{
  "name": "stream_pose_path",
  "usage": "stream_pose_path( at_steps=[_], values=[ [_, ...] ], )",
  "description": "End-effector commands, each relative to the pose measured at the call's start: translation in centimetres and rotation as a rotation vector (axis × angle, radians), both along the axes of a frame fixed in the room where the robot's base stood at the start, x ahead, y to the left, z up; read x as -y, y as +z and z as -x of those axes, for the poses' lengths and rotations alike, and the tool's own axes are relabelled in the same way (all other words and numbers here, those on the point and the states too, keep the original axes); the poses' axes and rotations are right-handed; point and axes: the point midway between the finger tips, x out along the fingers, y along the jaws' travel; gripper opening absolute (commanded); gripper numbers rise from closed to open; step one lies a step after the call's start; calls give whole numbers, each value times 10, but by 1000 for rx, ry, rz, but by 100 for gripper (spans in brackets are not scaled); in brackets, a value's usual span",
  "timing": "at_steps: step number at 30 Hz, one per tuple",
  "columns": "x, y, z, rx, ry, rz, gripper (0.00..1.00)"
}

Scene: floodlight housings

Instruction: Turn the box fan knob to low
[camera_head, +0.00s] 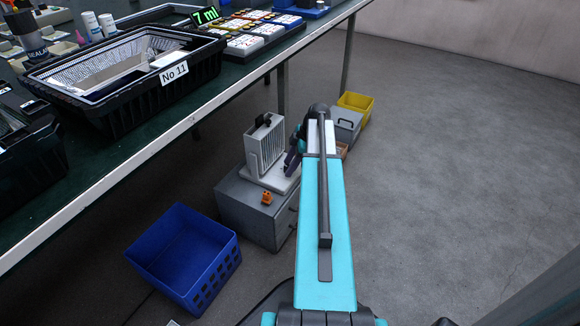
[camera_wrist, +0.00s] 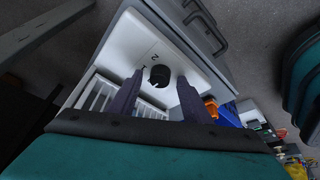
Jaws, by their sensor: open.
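The box fan (camera_head: 265,148) is white with a slatted grille and stands on a grey cabinet under the table edge. In the wrist view, its black round knob (camera_wrist: 159,75) sits on a white panel, with small dark marks beside it that are hard to read. The fan's slats show below the panel at the left. My gripper (camera_wrist: 159,82) is open, with one dark finger on each side of the knob and gaps to it. In the head view my gripper (camera_head: 292,158) is beside the fan's right side; the knob is not visible there.
A blue crate (camera_head: 185,257) stands on the floor in front. A grey box (camera_head: 346,124) and a yellow bin (camera_head: 356,103) stand behind my arm. The floor to the right is clear.

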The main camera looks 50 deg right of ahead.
Motion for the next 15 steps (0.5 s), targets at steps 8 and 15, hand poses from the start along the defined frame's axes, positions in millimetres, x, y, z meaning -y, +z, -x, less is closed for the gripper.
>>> stream_pose_path(
  at_steps=[8,15],
  values=[
    [0,0,0,0,0,0,44],
    [0,0,0,0,0,0,4]
  ],
)
